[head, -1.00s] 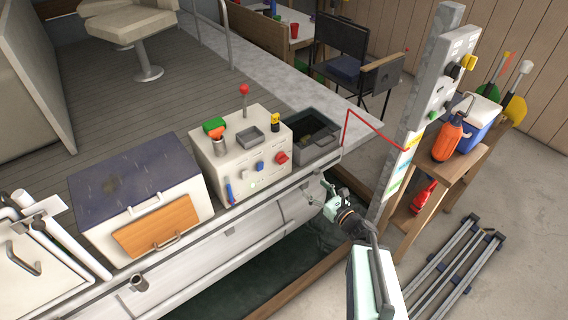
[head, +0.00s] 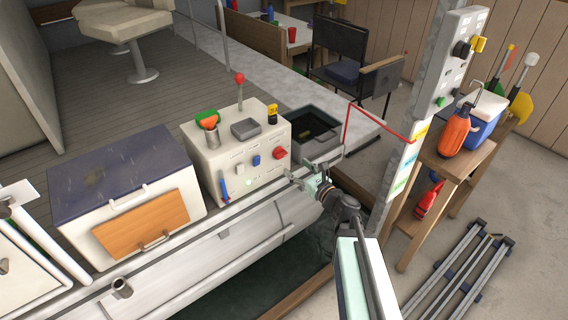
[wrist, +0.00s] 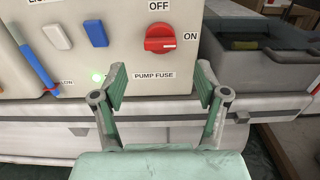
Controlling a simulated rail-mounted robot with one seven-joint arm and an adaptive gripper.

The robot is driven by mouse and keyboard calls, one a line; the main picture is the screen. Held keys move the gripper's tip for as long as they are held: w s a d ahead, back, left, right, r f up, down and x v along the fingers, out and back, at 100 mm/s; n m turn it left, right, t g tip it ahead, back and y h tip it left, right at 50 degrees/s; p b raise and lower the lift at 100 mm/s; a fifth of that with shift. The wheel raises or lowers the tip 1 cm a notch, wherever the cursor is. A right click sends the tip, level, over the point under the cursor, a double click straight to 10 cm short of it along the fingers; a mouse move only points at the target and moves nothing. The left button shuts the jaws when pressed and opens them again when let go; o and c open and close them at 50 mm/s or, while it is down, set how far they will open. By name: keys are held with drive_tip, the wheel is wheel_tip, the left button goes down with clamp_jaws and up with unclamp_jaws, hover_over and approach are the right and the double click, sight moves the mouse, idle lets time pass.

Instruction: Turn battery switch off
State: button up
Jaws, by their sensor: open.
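The red rotary knob (head: 279,153) is on the front of the white console box (head: 213,166). In the wrist view the knob (wrist: 160,40) has OFF printed above it and ON to its right, and its handle lies level, in line with ON. A PUMP FUSE label and a lit green lamp are below it. I cannot read a battery label. My gripper (wrist: 162,85) is open and empty, its two fingers spread below the knob and not touching it. In the head view my gripper (head: 299,179) is just below and right of the knob.
A blue switch (wrist: 95,33), a white switch (wrist: 57,37) and a blue lever (wrist: 36,63) sit left of the knob. A dark grey bin (head: 312,148) stands right of the console. A post with a panel (head: 447,70) rises at the right.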

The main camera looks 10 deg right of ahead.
sight(283, 156)
drive_tip(key=p+x, duration=0.1)
drive_tip(key=x, duration=0.6)
drive_tip(key=shift+w+a+r+p, duration=0.1)
drive_tip(key=shift+w+a+p, duration=0.05)
drive_tip(key=shift+w+p, duration=0.25)
drive_tip(key=shift+s, duration=0.1)
drive_tip(key=c, duration=1.2)
